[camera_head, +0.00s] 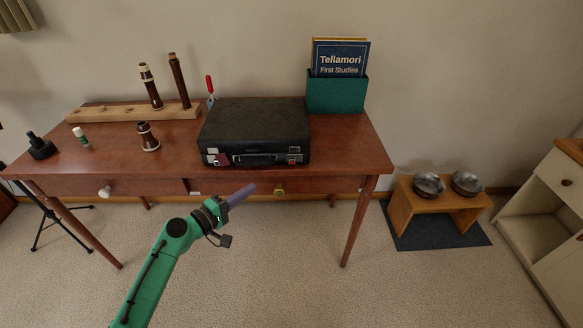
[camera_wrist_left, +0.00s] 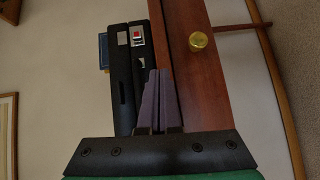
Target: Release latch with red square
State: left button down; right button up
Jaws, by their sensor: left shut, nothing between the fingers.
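A black case (camera_head: 255,127) lies shut on the wooden table, its front facing me. The latch with the red square (camera_head: 293,159) is at the right end of its front; it also shows near the top of the left wrist view (camera_wrist_left: 137,37). A second latch (camera_head: 212,151) is at the left end, beside a purple-pink tag (camera_head: 221,160). My left gripper (camera_head: 250,189) has purple fingers and is shut and empty. It is in front of the table, below and left of the red-square latch, apart from it. The fingers also show in the left wrist view (camera_wrist_left: 158,98). My right gripper is not in view.
The table (camera_head: 350,150) has a drawer with a brass knob (camera_head: 280,190) just under the case. A green holder with books (camera_head: 336,94) stands behind right. Wooden instrument parts (camera_head: 148,137) and a red-handled tool (camera_head: 209,85) are left of or behind the case.

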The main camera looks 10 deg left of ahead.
aim_at(291, 163)
pick_arm(q)
jog(key=shift+h, duration=0.6)
jog(key=w+d+r, duration=0.1)
jog(key=w+d, duration=0.1)
jog(key=w, duration=0.1)
jog(key=w+d+r+p, duration=0.1)
jog(key=w+d, duration=0.1)
jog(key=w, duration=0.1)
jog(key=w+d+r, duration=0.1)
jog(key=w+d, duration=0.1)
jog(key=shift+w+d+r, duration=0.1)
jog(key=shift+w+d, duration=0.2)
jog(key=shift+w, duration=0.1)
jog(key=shift+d, duration=0.1)
jog(key=shift+w+d, duration=0.15)
jog(key=shift+d, duration=0.4)
jog(key=shift+w+d, duration=0.15)
jog(key=shift+d, duration=0.35)
